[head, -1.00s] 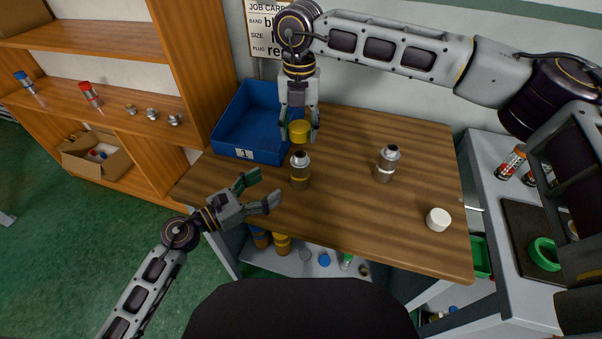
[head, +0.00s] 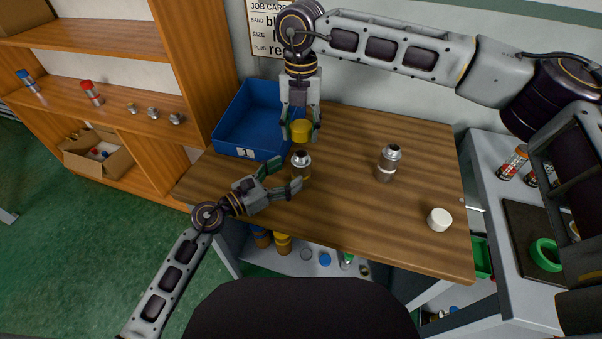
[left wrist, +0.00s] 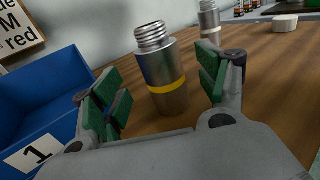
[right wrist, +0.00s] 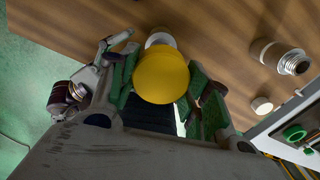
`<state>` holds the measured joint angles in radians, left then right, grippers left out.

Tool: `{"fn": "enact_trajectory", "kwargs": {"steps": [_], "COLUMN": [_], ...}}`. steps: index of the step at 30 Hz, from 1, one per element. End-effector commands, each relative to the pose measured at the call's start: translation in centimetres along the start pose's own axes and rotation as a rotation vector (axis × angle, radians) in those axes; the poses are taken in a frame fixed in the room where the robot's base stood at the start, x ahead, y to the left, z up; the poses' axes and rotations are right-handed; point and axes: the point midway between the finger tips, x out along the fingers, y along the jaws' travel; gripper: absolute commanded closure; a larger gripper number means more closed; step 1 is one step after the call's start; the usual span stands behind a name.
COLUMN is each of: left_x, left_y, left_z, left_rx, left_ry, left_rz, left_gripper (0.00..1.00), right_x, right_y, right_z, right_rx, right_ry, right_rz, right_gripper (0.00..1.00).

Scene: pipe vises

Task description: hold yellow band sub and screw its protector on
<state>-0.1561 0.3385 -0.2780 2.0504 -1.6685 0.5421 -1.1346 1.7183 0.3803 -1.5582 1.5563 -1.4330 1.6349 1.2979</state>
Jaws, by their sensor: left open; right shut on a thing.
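The yellow band sub (left wrist: 165,75) is a grey metal cylinder with an open threaded top and a yellow ring. It stands upright on the table between the open fingers of my left gripper (left wrist: 163,95), which do not appear to touch it. In the head view the sub (head: 301,161) is partly hidden by my left gripper (head: 283,177). My right gripper (head: 300,135) points down and is shut on the yellow protector (head: 300,130), just above the sub. The yellow protector fills the middle of the right wrist view (right wrist: 161,75) and hides most of the sub.
A second metal sub (head: 388,163) stands to the right on the wooden table (head: 345,215). A white cap (head: 439,219) lies near the right edge. A blue bin (head: 243,116) marked 1 is at the back left. The table's middle front is clear.

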Motion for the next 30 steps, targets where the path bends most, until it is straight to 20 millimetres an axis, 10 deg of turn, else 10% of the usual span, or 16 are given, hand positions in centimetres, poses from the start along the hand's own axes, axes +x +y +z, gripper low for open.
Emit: {"fn": "enact_trajectory", "kwargs": {"steps": [15,30], "left_x": [4.8,5.5], "left_y": [0.0,0.0], "left_z": [0.1,0.0], "left_rx": [-0.002,-0.001], "left_ry": [-0.001,0.000], "left_rz": [0.000,0.000], "left_gripper": [0.26,0.27], "right_x": [0.0,0.0], "right_y": [0.0,0.0], "right_z": [0.0,0.0], "right_rx": [0.000,0.000], "right_ry": [0.000,0.000], "right_rz": [0.000,0.000], "right_gripper": [0.71,0.71]}}
